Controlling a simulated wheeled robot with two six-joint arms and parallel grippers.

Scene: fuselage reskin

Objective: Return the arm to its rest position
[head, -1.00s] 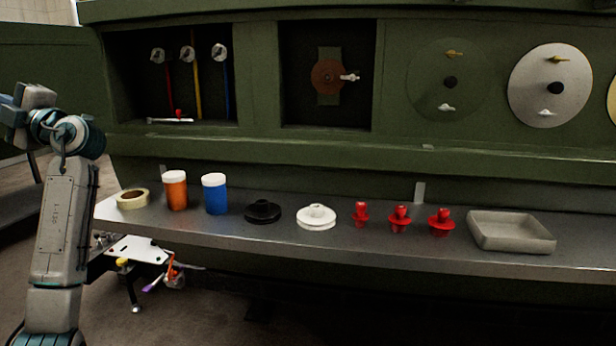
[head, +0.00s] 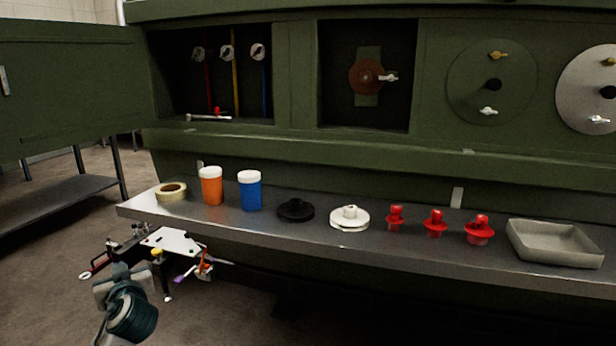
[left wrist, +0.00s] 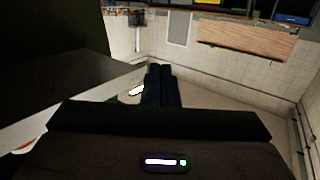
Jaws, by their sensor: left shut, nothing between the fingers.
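My left arm (head: 128,312) shows in the head view at the lower left, low in front of the metal shelf and below its top. I cannot make out its fingers there. In the left wrist view my left gripper (left wrist: 160,70) shows its two dark fingers side by side, shut and with nothing between them. It is apart from the shelf items. My right arm and right gripper are in neither view.
The metal shelf (head: 285,237) holds a tape roll (head: 171,192), an orange jar (head: 211,188), a blue jar (head: 250,192), discs, red plugs and a grey tray (head: 556,243). A small tool stand (head: 172,241) is near my left arm. Open floor lies left.

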